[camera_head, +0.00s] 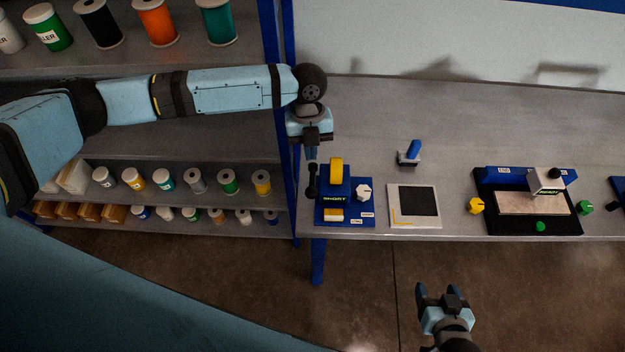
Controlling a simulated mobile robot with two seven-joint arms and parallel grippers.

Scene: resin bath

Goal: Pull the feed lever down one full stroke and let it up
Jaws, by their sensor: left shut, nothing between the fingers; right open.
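A small blue machine (353,215) with a yellow wheel (336,171) and a white knob (364,192) stands at the left end of the grey table. A black lever (312,182) with rounded ends runs along its left side; I take it as the feed lever. My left gripper (311,157) is shut and empty, pointing down right at the lever's upper end. I cannot tell whether it touches the lever. My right gripper (437,292) is open and empty, in front of the table's front edge with floor behind it.
On the table (450,120) are a white-framed dark pad (414,206), a small blue-handled tool (410,153), a yellow knob (475,205) and a black-based station (532,214). Shelves with spools and jars (195,180) stand at left. The table's back is clear.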

